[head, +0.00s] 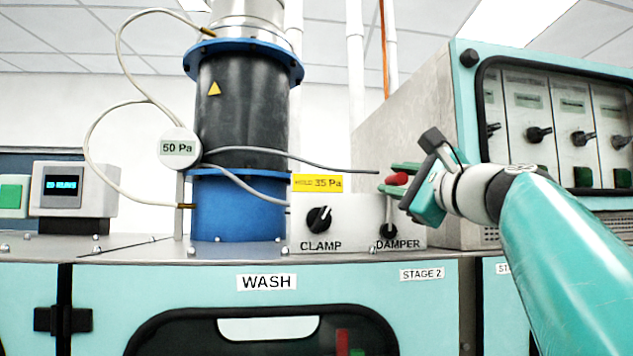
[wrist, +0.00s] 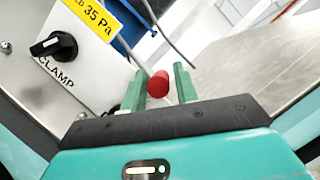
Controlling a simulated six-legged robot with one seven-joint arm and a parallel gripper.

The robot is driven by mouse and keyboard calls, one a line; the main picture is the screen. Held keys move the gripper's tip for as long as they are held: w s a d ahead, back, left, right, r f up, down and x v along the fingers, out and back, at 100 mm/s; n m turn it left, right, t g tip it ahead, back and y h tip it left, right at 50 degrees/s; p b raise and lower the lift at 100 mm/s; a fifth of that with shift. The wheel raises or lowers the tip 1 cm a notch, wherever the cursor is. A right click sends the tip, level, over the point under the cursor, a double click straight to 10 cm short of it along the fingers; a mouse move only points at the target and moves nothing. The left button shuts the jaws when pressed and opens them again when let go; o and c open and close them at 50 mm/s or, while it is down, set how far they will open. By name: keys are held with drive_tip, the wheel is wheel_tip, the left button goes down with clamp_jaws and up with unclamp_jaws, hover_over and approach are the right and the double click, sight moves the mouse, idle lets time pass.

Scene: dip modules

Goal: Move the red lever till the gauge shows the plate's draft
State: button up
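The red lever knob (head: 397,179) tops the DAMPER lever on the white panel (head: 360,212), its stem rising about upright from a black pivot (head: 388,231). My gripper (head: 398,179) has its green fingers on either side of the knob. In the wrist view the red knob (wrist: 158,84) sits between the fingers (wrist: 160,86), close to the left one, with a small gap at the right one. The round gauge (head: 179,148) reads 50 Pa. The yellow plate (head: 318,183) reads HOLD 35 Pa; it shows partly in the wrist view (wrist: 92,18).
A black CLAMP knob (head: 319,219) is left of the lever on the same panel. Grey hoses (head: 290,157) run from the gauge past the blue and black duct (head: 242,120). A teal-framed cabinet with switches (head: 540,130) stands close on the right.

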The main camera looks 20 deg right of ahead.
clamp_jaws()
drive_tip(key=shift+w+a+n+g+y, duration=0.15)
drive_tip(key=shift+a+n+g+y, duration=0.15)
drive_tip(key=shift+a+n, duration=0.4)
drive_tip(key=shift+o, duration=1.6)
unclamp_jaws()
drive_tip(key=shift+d, duration=0.2)
drive_tip(key=s+d+f, duration=0.1)
drive_tip(key=s+f, duration=0.1)
drive_tip(key=s, duration=1.1)
drive_tip(key=shift+s+d+f, duration=0.15)
drive_tip(key=shift+s+f, duration=0.05)
drive_tip(key=shift+s, duration=0.1)
